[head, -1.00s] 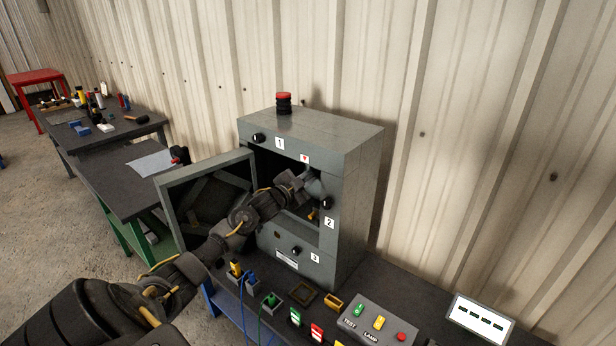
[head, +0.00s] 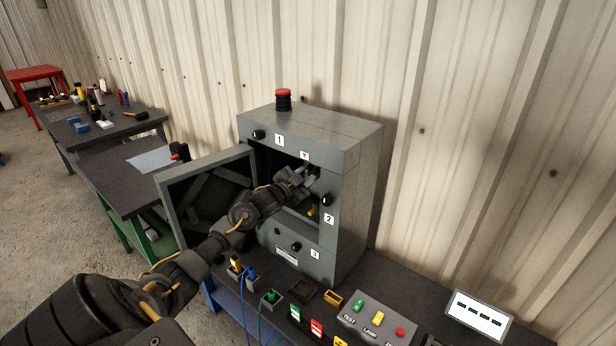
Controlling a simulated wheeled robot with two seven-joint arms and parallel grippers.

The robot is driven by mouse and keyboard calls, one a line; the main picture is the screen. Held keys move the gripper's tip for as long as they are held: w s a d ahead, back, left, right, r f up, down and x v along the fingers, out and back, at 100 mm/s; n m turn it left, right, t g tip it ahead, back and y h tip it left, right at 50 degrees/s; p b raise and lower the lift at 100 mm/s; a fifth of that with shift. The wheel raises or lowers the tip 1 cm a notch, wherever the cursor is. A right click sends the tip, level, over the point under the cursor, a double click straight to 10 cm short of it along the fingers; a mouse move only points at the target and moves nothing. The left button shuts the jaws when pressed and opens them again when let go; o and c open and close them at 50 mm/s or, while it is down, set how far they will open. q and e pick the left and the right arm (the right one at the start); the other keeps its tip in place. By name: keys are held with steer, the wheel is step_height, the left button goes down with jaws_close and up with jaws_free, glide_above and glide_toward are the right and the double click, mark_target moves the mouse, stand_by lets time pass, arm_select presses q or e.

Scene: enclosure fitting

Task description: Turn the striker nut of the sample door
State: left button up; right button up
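The grey enclosure (head: 362,185) stands on the bench against the corrugated wall. Its door (head: 166,205) is swung open to the left. My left arm comes in from the lower left, past the open door. My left gripper (head: 313,173) is at the upper right of the door opening, close to the inner side of the frame. Its fingertips are small and partly lost in shadow, so I cannot tell whether they are open or shut. The striker nut cannot be made out; the gripper and frame cover that area. A small yellow part (head: 312,211) shows lower inside the opening. My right gripper is not in view.
Black knobs with labels 1, 2 and 3 (head: 315,254) sit on the enclosure front. A red button (head: 284,95) stands on top. In front are a switch box (head: 372,318), small trays (head: 304,291) and cables. A side table (head: 125,185) is at left.

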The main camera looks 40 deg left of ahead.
arm_select(q)
steer(key=shift+s, duration=0.1)
steer(key=shift+s+f, duration=0.1)
steer(key=shift+s, duration=0.2)
steer(key=s+b, duration=0.3)
steer(key=s, duration=0.7)
steer(key=shift+d, duration=0.15)
